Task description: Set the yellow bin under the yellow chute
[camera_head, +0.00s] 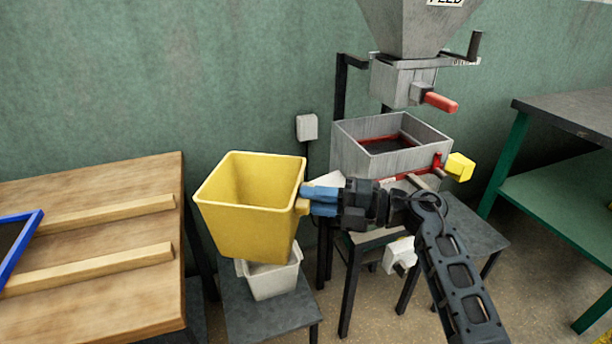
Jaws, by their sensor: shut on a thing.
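The yellow bin (245,225) is upright and looks empty inside. My gripper (306,198) is shut on its right side, near the rim, and holds it up in front of a white bin. The yellow chute (459,167) sticks out from the right side of the grey sieve box (385,148), to the right of my gripper. My arm hides part of the area below the box, so I cannot see all of the space under the chute.
The white bin (272,277) stands on a low dark stand (262,313) below the yellow bin. A dark low table (465,222) lies behind my arm. A wooden table (95,235) is at left, a green-framed bench (560,180) at right. A hopper (415,25) with a red handle (440,102) hangs above.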

